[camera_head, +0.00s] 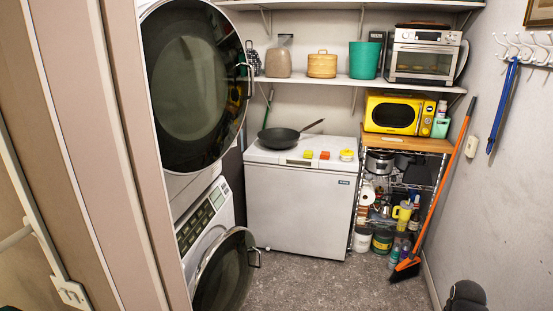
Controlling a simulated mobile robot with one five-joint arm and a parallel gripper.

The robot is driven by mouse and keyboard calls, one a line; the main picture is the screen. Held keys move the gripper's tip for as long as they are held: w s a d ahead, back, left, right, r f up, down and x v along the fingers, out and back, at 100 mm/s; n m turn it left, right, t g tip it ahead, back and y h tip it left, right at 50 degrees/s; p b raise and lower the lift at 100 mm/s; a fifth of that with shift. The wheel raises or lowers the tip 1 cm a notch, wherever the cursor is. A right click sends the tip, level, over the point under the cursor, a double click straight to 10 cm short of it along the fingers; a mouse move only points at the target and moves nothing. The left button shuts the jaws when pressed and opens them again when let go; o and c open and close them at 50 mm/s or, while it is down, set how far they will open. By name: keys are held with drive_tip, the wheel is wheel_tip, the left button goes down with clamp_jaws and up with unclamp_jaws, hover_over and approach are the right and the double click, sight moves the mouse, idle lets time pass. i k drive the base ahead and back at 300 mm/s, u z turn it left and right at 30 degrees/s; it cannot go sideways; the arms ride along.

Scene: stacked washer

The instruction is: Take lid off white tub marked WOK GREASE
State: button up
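A white tub (362,240) stands on the floor at the bottom of the wire shelf rack, just right of the white chest freezer. It is small in the picture, and I cannot read any marking on it. Its top appears covered, but the lid's edge is not clear. A darker green tub (382,243) with a light band stands close beside it on the right. I see no gripper fingers in this view. A dark rounded part at the bottom right edge may be mine, but I cannot tell which part it is.
The chest freezer (301,206) stands left of the tubs, with a black wok (279,137) on top. An orange broom (437,200) leans right of the rack. The open lower washer door (222,273) juts out at left. The grey floor (330,285) between is clear.

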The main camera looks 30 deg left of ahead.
sight(347, 152)
drive_tip(key=z, duration=0.75)
drive_tip(key=k, duration=0.1)
drive_tip(key=u, duration=2.75)
drive_tip(key=k, duration=0.6)
drive_tip(key=z, duration=1.2)
drive_tip(key=i, duration=1.05)
drive_tip(key=z, duration=0.35)
drive_tip(key=i, duration=1.8)
drive_tip(key=z, duration=0.15)
